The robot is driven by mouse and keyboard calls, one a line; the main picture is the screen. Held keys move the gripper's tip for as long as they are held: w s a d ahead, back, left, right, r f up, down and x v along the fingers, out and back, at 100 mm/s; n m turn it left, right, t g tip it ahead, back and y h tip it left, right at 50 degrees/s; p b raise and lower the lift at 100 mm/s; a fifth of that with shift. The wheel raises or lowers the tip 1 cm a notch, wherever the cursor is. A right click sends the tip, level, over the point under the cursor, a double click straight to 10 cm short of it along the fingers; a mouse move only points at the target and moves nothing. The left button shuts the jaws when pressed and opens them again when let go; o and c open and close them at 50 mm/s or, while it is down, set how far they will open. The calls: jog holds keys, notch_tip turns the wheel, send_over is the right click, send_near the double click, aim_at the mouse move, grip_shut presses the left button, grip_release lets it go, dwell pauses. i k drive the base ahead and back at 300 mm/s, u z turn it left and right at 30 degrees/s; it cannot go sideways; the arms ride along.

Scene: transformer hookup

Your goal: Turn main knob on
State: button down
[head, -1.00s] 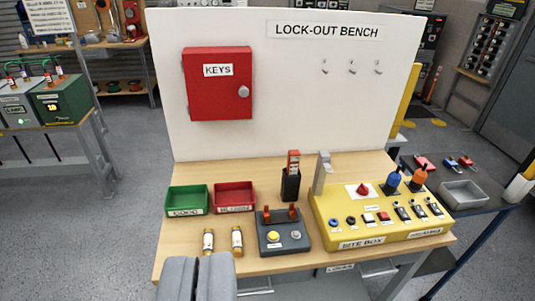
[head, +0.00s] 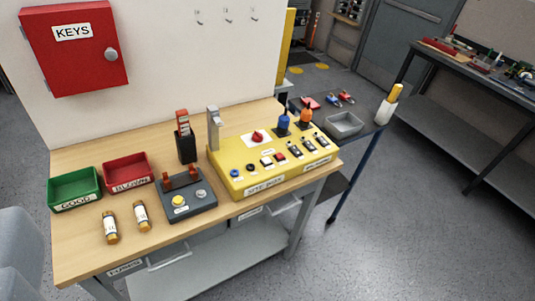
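A red rotary knob (head: 258,136) sits on a white plate on top of the yellow site box (head: 231,178), on the right part of the wooden bench. No readable label on the plate says whether this is the main knob, and its setting is too small to tell. My gripper (head: 18,255) shows only as a grey shape cut off at the lower left edge. It is well to the left of the box and touches nothing that I can see. Whether its fingers are open or shut is hidden.
On the bench are a green bin (head: 75,190), a red bin (head: 127,172), two fuses (head: 142,216), a grey button unit (head: 186,196) and a black holder (head: 186,148). Floor is clear at right.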

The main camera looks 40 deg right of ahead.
aim_at(257, 137)
jog(key=k, duration=0.65)
jog(key=u, duration=0.4)
jog(key=i, duration=1.6)
jog(key=z, duration=0.55)
